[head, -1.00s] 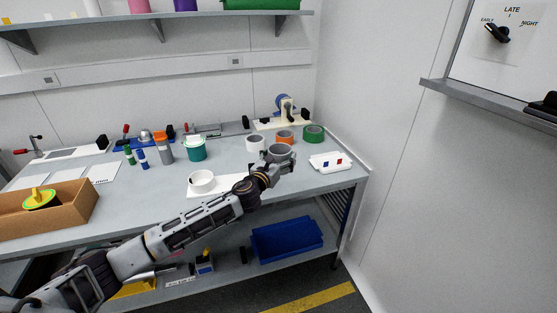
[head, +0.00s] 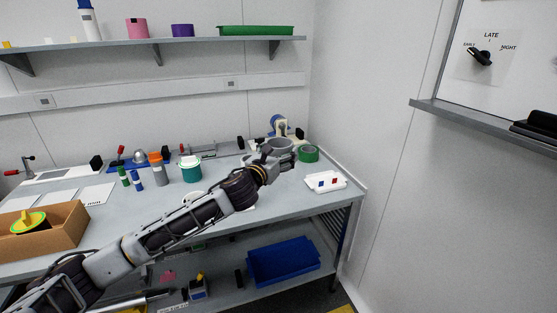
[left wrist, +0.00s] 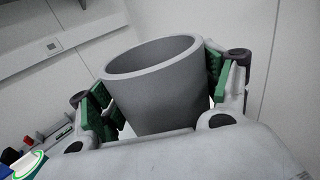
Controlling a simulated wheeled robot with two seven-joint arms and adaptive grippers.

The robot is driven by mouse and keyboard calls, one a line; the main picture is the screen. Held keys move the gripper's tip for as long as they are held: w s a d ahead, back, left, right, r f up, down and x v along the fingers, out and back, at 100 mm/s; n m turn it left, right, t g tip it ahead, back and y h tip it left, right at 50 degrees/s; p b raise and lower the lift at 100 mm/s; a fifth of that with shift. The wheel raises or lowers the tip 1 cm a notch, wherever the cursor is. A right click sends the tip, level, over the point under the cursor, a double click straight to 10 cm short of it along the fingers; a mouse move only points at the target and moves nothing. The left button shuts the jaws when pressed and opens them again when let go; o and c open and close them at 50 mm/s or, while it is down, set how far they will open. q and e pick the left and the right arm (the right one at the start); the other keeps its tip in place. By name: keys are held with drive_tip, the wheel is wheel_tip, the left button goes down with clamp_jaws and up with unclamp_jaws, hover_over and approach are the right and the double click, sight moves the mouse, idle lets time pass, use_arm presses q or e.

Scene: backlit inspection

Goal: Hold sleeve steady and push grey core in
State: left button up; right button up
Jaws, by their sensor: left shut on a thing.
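My left gripper (head: 284,158) is shut on a grey hollow round piece (head: 279,146), which looks like the grey core. In the left wrist view the grey piece (left wrist: 160,90) stands between green finger pads (left wrist: 157,88), its open rim facing up and slightly tilted. The gripper is over the back right of the bench, apparently above the surface. My right gripper is not in view.
A green tape roll (head: 308,154) is just right of the gripper, and a white tray with small coloured blocks (head: 325,181) lies in front of it. A teal tub (head: 190,170) stands left. A cardboard box (head: 60,235) is at far left. A wall bounds the right.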

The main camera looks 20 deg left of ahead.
sight(277, 155)
use_arm(q)
drive_tip(key=shift+s+d+r, duration=0.15)
drive_tip(key=shift+s+r, duration=0.35)
drive_tip(key=shift+s, duration=0.3)
drive_tip(key=shift+s+f+y, duration=0.15)
drive_tip(key=shift+s+y, duration=0.15)
drive_tip(key=shift+s, duration=0.4)
drive_tip(key=s+a+f+n+y, duration=0.1)
drive_tip(key=s+f, duration=0.5)
drive_tip(key=f, duration=0.6)
drive_tip(key=s+a+f+n+y, duration=0.1)
drive_tip(key=s+a+f, duration=0.2)
drive_tip(key=f, duration=1)
drive_tip(key=shift+s+y, duration=0.4)
drive_tip(key=shift+s, duration=1.5)
drive_tip(key=shift+f, duration=0.15)
